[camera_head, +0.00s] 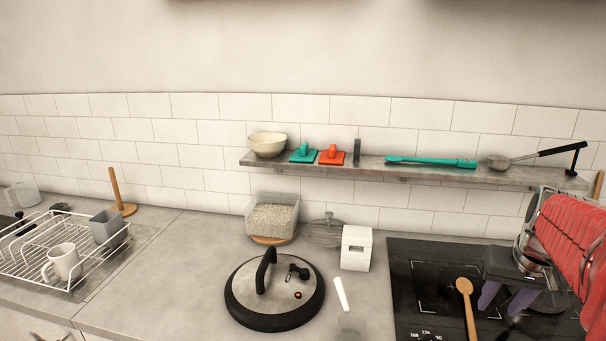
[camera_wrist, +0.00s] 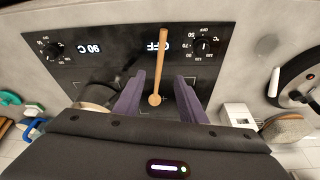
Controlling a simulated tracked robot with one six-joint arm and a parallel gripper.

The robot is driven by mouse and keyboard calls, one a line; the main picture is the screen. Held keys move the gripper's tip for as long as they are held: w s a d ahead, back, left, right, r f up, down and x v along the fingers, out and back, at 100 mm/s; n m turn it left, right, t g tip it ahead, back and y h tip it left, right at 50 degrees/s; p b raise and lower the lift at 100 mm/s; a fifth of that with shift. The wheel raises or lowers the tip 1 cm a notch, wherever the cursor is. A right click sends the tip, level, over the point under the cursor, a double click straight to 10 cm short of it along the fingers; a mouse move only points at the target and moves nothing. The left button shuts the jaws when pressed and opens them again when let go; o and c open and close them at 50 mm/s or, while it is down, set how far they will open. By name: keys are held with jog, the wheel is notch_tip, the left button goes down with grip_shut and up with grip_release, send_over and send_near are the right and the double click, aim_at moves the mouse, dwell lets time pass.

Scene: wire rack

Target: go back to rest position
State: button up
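My gripper (camera_head: 507,301) is over the black hob at the right of the head view. Its two purple fingers are spread apart with nothing held between them. In the wrist view, my gripper (camera_wrist: 158,98) also shows its fingers apart. A wooden spoon (camera_head: 465,305) lies on the hob, left of my fingers in the head view. In the wrist view the spoon (camera_wrist: 160,62) appears beyond and between the fingers. My red-covered arm comes in from the right edge and hides part of the hob and counter.
The hob (camera_head: 420,262) has a pan lid (camera_head: 275,290), a white block (camera_head: 356,248) and a grain container (camera_head: 272,217) to its left. A shelf (camera_head: 375,168) with a bowl and utensils hangs above. A dish rack (camera_head: 40,255) stands far left. Bare counter lies between rack and lid.

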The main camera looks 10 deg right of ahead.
jog(key=s+a+n+t, duration=0.1)
jog(key=s+a, duration=0.3)
jog(key=a, duration=1)
jog(key=s+a+f+n+t+y, duration=0.1)
jog(key=s+a+n, duration=0.3)
jog(key=a, duration=1.1)
jog(key=shift+s+f+n+y, duration=0.15)
jog(key=shift+s+n+y, duration=0.15)
jog(key=shift+s, duration=0.05)
jog(key=shift+c, duration=0.7)
